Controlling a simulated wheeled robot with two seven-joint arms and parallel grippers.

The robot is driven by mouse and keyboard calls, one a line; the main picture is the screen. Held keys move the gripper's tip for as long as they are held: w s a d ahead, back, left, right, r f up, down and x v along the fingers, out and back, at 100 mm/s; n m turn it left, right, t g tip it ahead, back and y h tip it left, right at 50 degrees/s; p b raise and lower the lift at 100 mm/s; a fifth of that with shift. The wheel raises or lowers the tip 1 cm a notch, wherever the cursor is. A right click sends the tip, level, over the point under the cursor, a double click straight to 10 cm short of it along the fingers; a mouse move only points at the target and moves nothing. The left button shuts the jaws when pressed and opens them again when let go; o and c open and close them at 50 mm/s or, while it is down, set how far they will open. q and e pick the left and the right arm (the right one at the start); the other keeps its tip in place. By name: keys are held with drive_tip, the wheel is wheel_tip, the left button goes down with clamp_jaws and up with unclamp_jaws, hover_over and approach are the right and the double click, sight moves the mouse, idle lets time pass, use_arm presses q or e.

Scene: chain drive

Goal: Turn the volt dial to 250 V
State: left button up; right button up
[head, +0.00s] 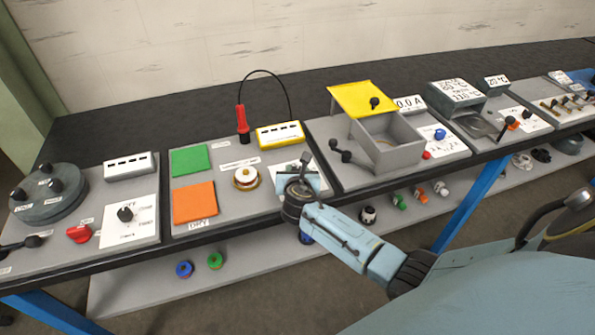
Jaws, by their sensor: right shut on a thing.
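My right gripper (299,183) reaches in from the lower right and is over a white dial plate (313,163) at the right edge of the middle panel. It is shut on the volt dial there. The gripper hides most of the dial and its markings, so I cannot read its setting. A yellow meter (280,135) with a dark cable to a red probe (242,122) stands just behind. My left gripper is not in view.
Left of the gripper are a small round part (246,178), a green pad (190,160) and an orange pad (195,203). An open grey box (388,145) with a yellow lid (362,98) stands to the right. Loose parts lie on the lower shelf.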

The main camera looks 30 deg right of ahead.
drive_tip(key=m+g+h, duration=0.3)
drive_tip(key=shift+w+a+m+b, duration=0.1)
drive_tip(key=shift+m+b, duration=0.2)
drive_tip(key=shift+b, duration=0.1)
drive_tip(key=shift+m+g+h+b, duration=0.9)
drive_tip(key=shift+m+g+h, duration=0.2)
drive_tip(key=shift+m+g, duration=0.6)
drive_tip(key=o, duration=1)
drive_tip(key=shift+c, duration=0.2)
drive_tip(key=p+v, duration=0.2)
drive_tip(key=v, duration=1.1)
drive_tip(key=shift+a, duration=0.2)
